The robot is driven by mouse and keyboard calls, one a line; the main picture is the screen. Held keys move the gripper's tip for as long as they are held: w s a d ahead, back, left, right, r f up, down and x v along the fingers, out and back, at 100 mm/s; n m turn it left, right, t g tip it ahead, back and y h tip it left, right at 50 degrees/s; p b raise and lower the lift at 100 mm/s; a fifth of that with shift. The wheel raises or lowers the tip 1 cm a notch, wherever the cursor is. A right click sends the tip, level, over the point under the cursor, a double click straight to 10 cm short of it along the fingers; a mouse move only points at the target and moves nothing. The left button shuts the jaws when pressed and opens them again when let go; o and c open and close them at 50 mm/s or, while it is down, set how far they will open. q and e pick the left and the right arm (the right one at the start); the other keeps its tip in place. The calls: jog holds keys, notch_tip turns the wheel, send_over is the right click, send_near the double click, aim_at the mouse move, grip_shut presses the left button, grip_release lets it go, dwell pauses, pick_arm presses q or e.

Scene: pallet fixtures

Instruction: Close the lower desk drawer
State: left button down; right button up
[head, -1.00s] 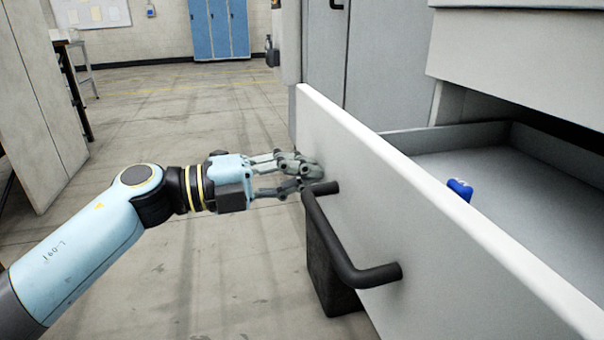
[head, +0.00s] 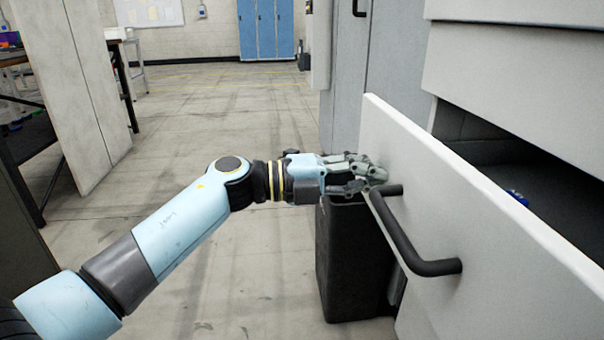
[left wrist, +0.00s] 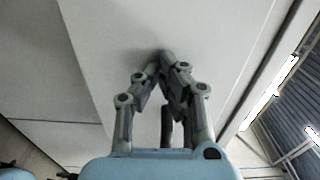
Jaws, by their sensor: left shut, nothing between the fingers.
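The lower desk drawer stands partly open on the right of the head view. Its white front panel (head: 470,205) has a black bar handle (head: 430,266). Part of its dark interior shows behind the panel, with a small blue object (head: 517,197) inside. My left gripper (head: 374,178) is shut and empty, its fingertips at the panel's outer face beside the far end of the handle. In the left wrist view, the closed fingertips (left wrist: 160,60) meet the pale panel (left wrist: 110,30); the exact contact is hard to see. My right gripper is out of view.
A black bin (head: 350,260) stands on the floor below my left gripper, close to the drawer front. The upper cabinet face (head: 530,75) overhangs the drawer. Grey cabinets (head: 365,85) stand behind. The floor to the left is open.

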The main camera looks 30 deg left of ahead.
pick_arm(q)
jog(key=x, duration=1.1)
jog(key=shift+p, duration=0.35)
jog(key=shift+w+d, duration=0.35)
jog(key=shift+d, duration=0.25)
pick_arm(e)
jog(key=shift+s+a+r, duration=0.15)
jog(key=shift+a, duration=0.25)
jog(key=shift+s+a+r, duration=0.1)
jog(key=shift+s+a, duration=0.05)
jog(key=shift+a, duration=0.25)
pick_arm(q)
jog(key=shift+w+r, duration=0.1)
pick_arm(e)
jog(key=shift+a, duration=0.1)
